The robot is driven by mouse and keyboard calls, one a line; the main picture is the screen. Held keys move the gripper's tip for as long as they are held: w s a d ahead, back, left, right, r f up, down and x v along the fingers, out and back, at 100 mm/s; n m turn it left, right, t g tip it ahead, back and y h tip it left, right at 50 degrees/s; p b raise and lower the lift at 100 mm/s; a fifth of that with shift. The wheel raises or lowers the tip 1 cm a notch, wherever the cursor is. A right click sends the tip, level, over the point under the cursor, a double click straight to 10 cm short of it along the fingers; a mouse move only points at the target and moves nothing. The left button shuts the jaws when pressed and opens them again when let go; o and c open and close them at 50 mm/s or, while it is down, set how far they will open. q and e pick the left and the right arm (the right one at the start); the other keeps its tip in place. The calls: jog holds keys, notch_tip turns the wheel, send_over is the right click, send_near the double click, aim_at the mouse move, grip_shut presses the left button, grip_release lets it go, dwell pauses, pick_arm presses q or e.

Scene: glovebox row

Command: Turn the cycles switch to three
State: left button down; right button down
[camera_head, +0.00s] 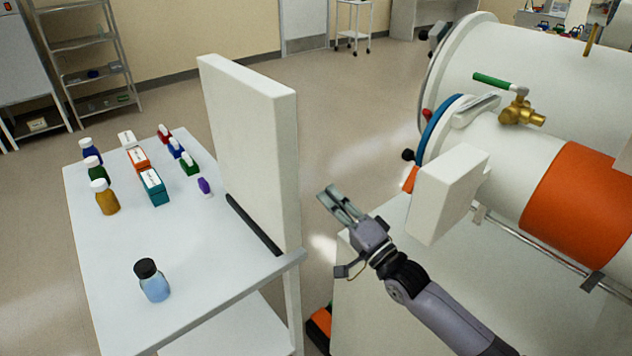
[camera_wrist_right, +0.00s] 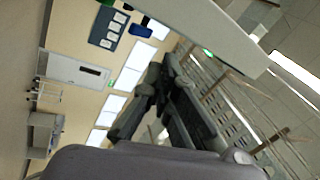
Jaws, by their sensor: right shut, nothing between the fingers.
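I cannot make out the cycles switch in either view. A white box (camera_head: 450,195) is beside the white glovebox cylinder (camera_head: 505,155), and no dial or label shows on the faces I see. My right gripper (camera_head: 329,191) is in the gap between this box and the white upright panel (camera_head: 245,140), pointing up and left. Its fingers are shut and empty, touching nothing that I can see. The fingers also show in the right wrist view (camera_wrist_right: 160,68), with a pale slab (camera_wrist_right: 215,32) above them. My left gripper is not in view.
The white table (camera_head: 120,270) at the left holds several bottles and small boxes, with a blue bottle (camera_head: 152,281) near its front. A brass valve with a green handle (camera_head: 495,82) tops the cylinder. A blue ring (camera_head: 436,130) rims its end. Open floor lies behind.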

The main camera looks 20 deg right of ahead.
jog(key=w+a+r+n+p, duration=0.1)
jog(key=w+n+p, duration=0.3)
jog(key=w+n, duration=0.5)
jog(key=a+n, duration=0.1)
jog(key=n, duration=0.4)
jog(key=shift+a+g+h, duration=0.3)
jog(key=shift+a, duration=0.1)
jog(key=t+b, duration=0.1)
jog(key=b, duration=0.3)
jog(key=f+t+b, duration=0.1)
jog(key=b, duration=0.3)
jog(key=shift+w+a+f+y, duration=0.1)
jog(key=shift+w+a+y, duration=0.05)
jog(key=shift+w+y, duration=0.25)
